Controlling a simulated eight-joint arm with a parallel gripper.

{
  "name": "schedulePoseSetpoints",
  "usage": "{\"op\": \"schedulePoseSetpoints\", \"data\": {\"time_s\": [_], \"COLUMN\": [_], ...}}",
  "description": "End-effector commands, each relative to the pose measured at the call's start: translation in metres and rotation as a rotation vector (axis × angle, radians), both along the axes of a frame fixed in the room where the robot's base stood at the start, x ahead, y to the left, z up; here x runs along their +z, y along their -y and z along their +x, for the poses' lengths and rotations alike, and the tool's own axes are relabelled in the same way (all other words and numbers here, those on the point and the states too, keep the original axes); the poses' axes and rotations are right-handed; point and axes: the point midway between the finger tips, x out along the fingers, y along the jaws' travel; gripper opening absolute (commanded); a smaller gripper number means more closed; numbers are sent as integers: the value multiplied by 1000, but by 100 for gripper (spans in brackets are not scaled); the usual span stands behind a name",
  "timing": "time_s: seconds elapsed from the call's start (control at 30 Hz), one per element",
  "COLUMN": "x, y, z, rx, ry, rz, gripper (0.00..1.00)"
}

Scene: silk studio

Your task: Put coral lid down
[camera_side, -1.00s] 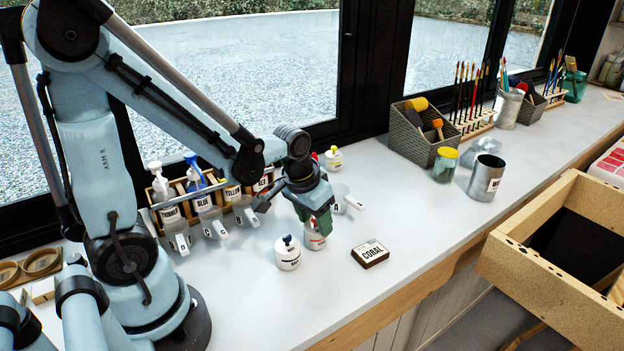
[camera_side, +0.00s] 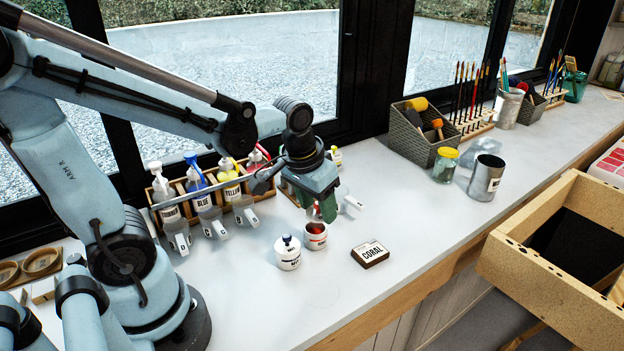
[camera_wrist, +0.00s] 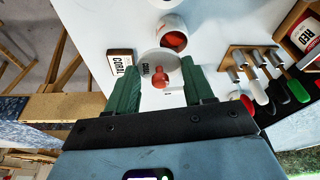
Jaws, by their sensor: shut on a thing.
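My gripper (camera_side: 322,208) is shut on the coral lid, a pale disc with a red knob, and holds it above the coral jar (camera_side: 315,238). In the wrist view the lid (camera_wrist: 148,66) shows between the green fingers of my gripper (camera_wrist: 162,84). The jar also shows in the wrist view (camera_wrist: 168,22). It is white, uncovered, and has red-orange paint inside. In the side view the lid is mostly hidden by the fingers. A dark block with a white CORAL label (camera_side: 370,254) lies on the counter, right of the jar.
A white lidded jar with a dark knob (camera_side: 288,254) stands close left of the coral jar. A wooden rack of paint bottles (camera_side: 160,213) with scoops stands behind. A metal can (camera_side: 486,178) and a yellow-lidded jar (camera_side: 445,165) stand farther right. The counter around the CORAL block is clear.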

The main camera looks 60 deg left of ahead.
Motion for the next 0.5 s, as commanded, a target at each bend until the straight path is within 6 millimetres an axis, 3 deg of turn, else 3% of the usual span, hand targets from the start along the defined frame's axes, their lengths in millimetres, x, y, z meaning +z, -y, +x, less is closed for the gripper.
{"op": "schedulePoseSetpoints", "data": {"time_s": [0.2, 0.5], "x": [28, 50], "y": [45, 78], "z": [-19, -33], "rx": [-9, -2], "ry": [1, -1], "rz": [2, 0], "gripper": [24, 24]}}
